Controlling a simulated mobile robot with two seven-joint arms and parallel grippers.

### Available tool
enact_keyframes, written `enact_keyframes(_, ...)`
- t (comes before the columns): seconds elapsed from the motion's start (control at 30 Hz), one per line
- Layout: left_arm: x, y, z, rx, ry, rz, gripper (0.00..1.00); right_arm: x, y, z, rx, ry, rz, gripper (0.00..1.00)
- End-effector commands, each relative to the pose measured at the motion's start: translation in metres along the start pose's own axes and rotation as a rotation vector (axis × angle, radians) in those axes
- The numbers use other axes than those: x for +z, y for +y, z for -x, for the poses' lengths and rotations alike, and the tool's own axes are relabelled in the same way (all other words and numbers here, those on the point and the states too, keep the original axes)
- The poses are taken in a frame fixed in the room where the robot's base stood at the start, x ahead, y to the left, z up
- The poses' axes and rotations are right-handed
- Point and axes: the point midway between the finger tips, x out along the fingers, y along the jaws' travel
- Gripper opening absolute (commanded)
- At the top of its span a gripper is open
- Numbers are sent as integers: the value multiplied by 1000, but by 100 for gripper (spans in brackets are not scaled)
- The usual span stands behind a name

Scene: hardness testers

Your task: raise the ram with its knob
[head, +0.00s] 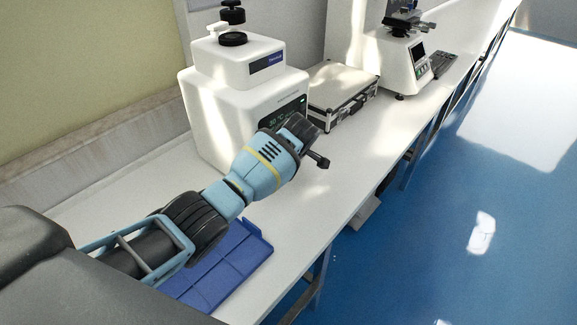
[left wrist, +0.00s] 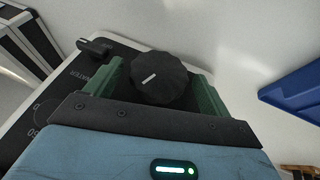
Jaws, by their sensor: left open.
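A black round knob (left wrist: 158,78) with a white pointer line shows in the left wrist view. It stands on a dark panel (left wrist: 55,112) with white markings, one reading "WATER". My left gripper (left wrist: 156,88) is open, with one green finger on each side of the knob; I cannot tell whether they touch it. In the head view my left gripper (head: 288,146) is at the front of a white machine (head: 215,100) with a lit display, and its own arm hides the knob. A ram cannot be made out for certain. My right gripper is not in view.
A small black lever (left wrist: 93,46) sits on the panel near the knob. A silver-edged case (head: 342,97) stands behind to the right, with another tester (head: 400,65) beyond. A blue tray (head: 225,272) lies in front, partly under my arm.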

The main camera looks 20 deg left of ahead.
Motion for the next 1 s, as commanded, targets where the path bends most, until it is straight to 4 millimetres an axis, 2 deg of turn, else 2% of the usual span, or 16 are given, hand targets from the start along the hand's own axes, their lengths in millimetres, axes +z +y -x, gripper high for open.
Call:
enact_keyframes(0.03, 1, -2, -9, -5, -1, -1, 82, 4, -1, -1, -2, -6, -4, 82)
enact_keyframes(0.13, 0, -1, -14, -2, -1, 0, 82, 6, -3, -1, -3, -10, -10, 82)
enact_keyframes(0.47, -1, 1, -14, 2, 1, 1, 82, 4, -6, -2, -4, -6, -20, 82)
enact_keyframes(0.8, -1, 0, -14, 2, 0, 1, 38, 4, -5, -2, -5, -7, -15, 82)
enact_keyframes(1.0, 0, 0, -15, -10, -1, -4, 38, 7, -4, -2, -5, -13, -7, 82)
